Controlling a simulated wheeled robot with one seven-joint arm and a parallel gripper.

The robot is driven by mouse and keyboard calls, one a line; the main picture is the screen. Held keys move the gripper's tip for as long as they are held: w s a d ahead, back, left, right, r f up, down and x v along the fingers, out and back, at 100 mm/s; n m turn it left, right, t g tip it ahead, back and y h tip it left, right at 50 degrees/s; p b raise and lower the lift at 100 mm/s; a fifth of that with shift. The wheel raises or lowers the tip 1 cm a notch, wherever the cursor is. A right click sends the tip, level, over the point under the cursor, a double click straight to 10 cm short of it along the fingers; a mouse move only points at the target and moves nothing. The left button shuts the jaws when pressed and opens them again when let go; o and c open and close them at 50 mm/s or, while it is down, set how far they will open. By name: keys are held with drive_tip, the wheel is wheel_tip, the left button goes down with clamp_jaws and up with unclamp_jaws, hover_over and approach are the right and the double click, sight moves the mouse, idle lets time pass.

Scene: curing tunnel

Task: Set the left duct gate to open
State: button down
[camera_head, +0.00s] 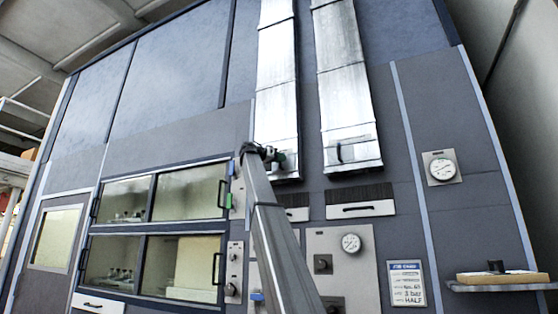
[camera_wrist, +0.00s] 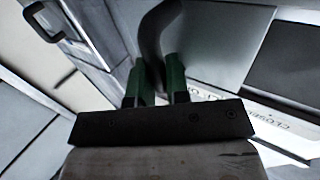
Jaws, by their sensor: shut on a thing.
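The left duct (camera_head: 278,75) is a silver metal duct running down the dark blue-grey wall. My gripper (camera_head: 279,158) is at its lower end and covers most of the gate handle there. In the wrist view my green-tipped fingers (camera_wrist: 157,85) are shut on a dark curved handle (camera_wrist: 155,38), the left duct gate's handle. A pale label strip (camera_wrist: 285,128) beside it reads "CLOSED" at one end; the rest is partly hidden behind the gripper. I cannot tell the gate's exact setting.
The right duct (camera_head: 342,85) stands close by, with its own dark handle (camera_head: 340,153). Glazed doors (camera_head: 185,195) with bar handles are at left. A shelf (camera_head: 500,286) juts out at right.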

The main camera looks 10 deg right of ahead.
drive_tip(key=c, duration=1.4)
unclamp_jaws()
drive_tip(key=shift+s+d, duration=0.2)
drive_tip(key=shift+s, duration=0.05)
drive_tip(key=v, duration=1)
drive_tip(key=shift+a, duration=0.45)
drive_tip(key=shift+a, duration=0.1)
